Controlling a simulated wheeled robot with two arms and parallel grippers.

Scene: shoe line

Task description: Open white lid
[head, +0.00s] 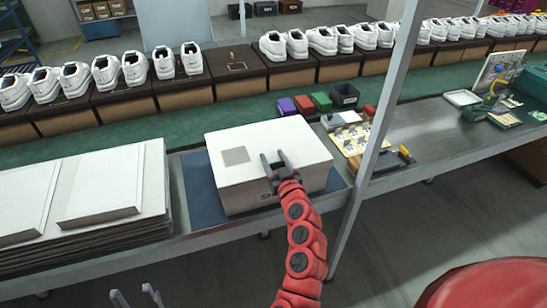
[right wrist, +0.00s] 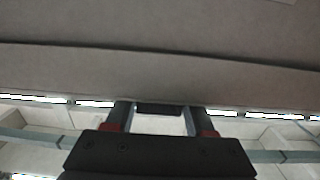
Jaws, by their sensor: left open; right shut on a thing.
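A white box with a white lid (head: 289,137) stands on a dark blue mat (head: 196,190) on the bench. The lid is down on the box, with a grey square on its top at left. My right gripper (head: 274,157) is at the lid's front edge, shut on the lid. In the right wrist view its fingers (right wrist: 160,118) meet a large pale surface that fills the upper picture; the exact contact is hard to see. My left gripper (head: 132,291) is open and empty at the bottom left, in front of the bench and away from the box.
Stacked white flat panels (head: 100,190) lie left of the box. A grey post (head: 385,110) rises right of it. Small colored bins (head: 304,105) and a board with small parts (head: 360,141) lie behind and right. White shoes (head: 75,78) line the back.

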